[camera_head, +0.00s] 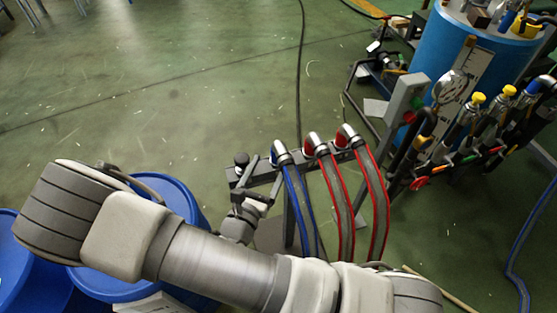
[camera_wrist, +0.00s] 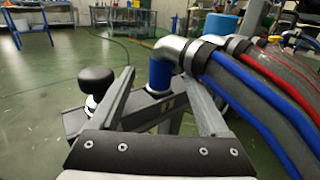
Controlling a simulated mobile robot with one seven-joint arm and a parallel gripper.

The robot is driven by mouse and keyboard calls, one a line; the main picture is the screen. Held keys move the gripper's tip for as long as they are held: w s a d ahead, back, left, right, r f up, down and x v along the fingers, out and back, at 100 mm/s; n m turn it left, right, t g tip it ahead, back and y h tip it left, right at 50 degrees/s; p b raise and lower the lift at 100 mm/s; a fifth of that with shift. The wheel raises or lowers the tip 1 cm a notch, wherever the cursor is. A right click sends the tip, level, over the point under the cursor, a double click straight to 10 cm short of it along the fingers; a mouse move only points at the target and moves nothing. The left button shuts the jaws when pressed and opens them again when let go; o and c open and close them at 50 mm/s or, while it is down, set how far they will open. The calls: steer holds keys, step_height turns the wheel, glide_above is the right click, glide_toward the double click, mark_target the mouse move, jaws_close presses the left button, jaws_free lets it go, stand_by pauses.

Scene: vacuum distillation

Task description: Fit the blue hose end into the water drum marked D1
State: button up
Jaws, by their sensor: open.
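The blue hose (camera_head: 300,207) hangs from a grey rack, with a silver elbow at its top end. In the wrist view, the elbow (camera_wrist: 178,50) leads down to a blue hose end (camera_wrist: 160,74) standing at the rack's bar. My gripper (camera_head: 262,180) is open; in the wrist view its fingers (camera_wrist: 158,82) lie on either side of the blue end, and I cannot tell whether they touch it. Blue drums stand at the lower left, one (camera_head: 180,200) partly behind my arm and another (camera_head: 20,270) at the edge. No D1 mark is readable.
Two red-striped hoses (camera_head: 338,190) hang on the rack beside the blue one. A black knob (camera_wrist: 97,82) stands on the rack left of my fingers. A cluttered rig with a large blue vessel (camera_head: 450,55) is at the upper right. Green floor at the upper left is open.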

mark_target(277, 151)
steer(key=shift+b+x, duration=0.85)
steer(key=shift+x, duration=2.15)
steer(key=shift+d+r, duration=0.1)
jaws_close()
